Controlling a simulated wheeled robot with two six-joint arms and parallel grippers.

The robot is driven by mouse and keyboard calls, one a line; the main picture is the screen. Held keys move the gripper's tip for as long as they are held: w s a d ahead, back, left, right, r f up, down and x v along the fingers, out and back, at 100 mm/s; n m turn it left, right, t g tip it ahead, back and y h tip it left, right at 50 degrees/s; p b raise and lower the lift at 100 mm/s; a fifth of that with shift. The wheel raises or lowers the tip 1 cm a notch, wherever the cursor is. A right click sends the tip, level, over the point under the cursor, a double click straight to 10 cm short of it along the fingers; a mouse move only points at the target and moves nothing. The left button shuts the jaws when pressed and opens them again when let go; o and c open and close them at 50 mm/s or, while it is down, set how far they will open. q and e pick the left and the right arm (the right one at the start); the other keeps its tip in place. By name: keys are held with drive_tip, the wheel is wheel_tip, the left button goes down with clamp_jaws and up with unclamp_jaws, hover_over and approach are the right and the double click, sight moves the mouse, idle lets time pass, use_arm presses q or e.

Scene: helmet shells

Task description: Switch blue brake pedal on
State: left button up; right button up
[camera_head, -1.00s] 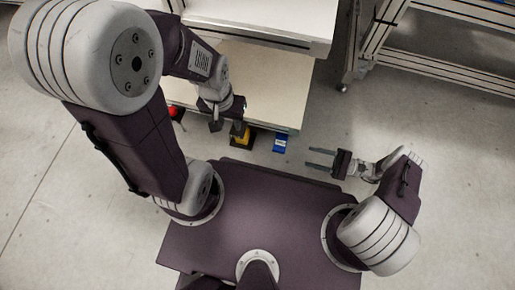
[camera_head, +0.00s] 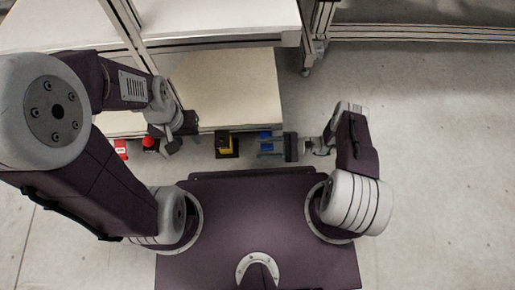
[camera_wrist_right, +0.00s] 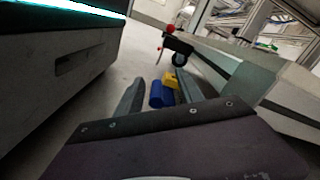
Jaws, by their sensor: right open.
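The blue brake pedal (camera_head: 266,135) is low at the front edge of the pale table, right of a yellow and black unit. My right gripper (camera_head: 261,146) points left, its two fingers overlapping the pedal in the head view. In the right wrist view the blue pedal (camera_wrist_right: 161,95) shows between the spread fingers of this gripper (camera_wrist_right: 158,88); I cannot tell whether they touch it. My left gripper (camera_head: 176,143) is at the table's front edge near a red button, seen from above; its jaw opening is unclear.
The yellow and black unit (camera_head: 226,145) stands just left of the blue pedal. Further left are the red button (camera_head: 149,142) and a red and white box (camera_head: 121,149). The pale table (camera_head: 230,88) is bare. The floor (camera_head: 430,130) to the right is clear.

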drive_tip(key=shift+a, duration=1.15)
clamp_jaws()
drive_tip(key=shift+f, duration=0.1)
idle(0.4)
